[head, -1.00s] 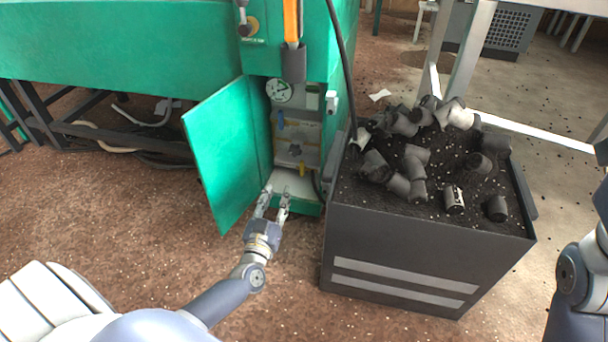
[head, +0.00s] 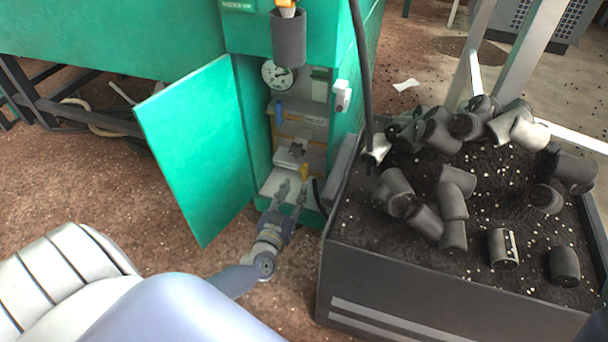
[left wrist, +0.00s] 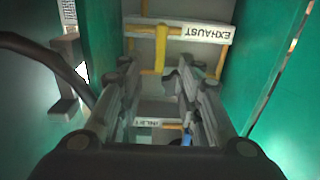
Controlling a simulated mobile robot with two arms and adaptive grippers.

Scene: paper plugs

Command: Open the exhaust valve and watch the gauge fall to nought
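The green cabinet's door (head: 200,145) stands open. Inside, a round white gauge (head: 278,75) sits at the top; its reading is too small to tell. A blue handle (head: 279,113) is beside the INLET label (head: 316,118). Lower down is the yellow exhaust valve handle (head: 304,172). In the left wrist view the yellow handle (left wrist: 160,48) points along the view's vertical beside the EXHAUST label (left wrist: 205,33). My left gripper (head: 293,187) is open and empty at the cabinet's lower opening, its fingertips just short of the yellow handle. My right gripper is not in view.
A dark bin (head: 420,290) heaped with grey paper plugs (head: 452,205) stands close right of the cabinet. A dark hose (head: 361,70) hangs between them. The open door bounds the left side. Speckled brown floor (head: 120,195) is free at the left.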

